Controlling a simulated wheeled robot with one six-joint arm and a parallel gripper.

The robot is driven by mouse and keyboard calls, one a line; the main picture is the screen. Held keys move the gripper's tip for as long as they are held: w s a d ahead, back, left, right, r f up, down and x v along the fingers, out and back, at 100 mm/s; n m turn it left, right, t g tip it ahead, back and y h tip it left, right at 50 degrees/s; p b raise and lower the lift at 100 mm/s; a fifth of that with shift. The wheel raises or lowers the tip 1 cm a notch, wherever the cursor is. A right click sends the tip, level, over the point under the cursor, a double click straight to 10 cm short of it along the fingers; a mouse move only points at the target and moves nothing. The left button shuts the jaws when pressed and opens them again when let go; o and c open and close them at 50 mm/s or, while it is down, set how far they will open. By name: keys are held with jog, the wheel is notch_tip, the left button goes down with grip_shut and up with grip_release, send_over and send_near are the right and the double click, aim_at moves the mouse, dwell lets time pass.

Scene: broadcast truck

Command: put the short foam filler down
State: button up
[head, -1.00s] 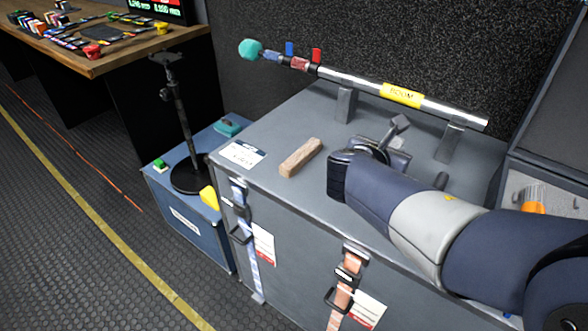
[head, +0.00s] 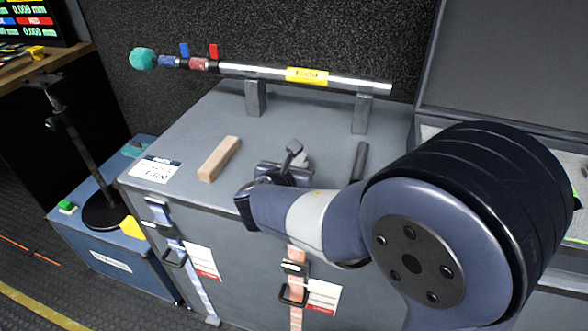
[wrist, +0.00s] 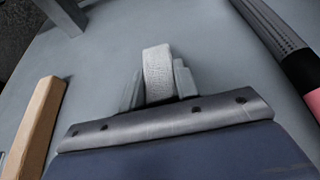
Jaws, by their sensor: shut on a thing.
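The short foam filler (wrist: 158,66), a pale grey block, stands between the two fingers of my gripper (wrist: 158,82) in the wrist view. My gripper is shut on it. In the head view my gripper (head: 294,150) is over the grey case top (head: 200,125), with the filler (head: 302,160) partly hidden by the fingers and wrist. I cannot tell whether the filler touches the case top.
A tan block (head: 219,158) lies left of my gripper. A boom pole (head: 350,82) rests on two stands behind it. A dark rod-like thing (head: 361,160) lies to the right. Bare case top shows around the gripper. An open case (head: 500,60) stands at right.

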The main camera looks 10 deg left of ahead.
jog(key=shift+f, duration=0.2)
jog(key=o, duration=0.9)
jog(key=shift+r, duration=0.1)
jog(key=shift+o, duration=0.2)
jog(key=shift+r, duration=0.1)
jog(key=shift+s+r, duration=0.2)
jog(key=p+v, duration=0.2)
jog(key=v, duration=0.9)
jog(key=shift+s+p, duration=0.3)
jog(key=shift+p, duration=0.05)
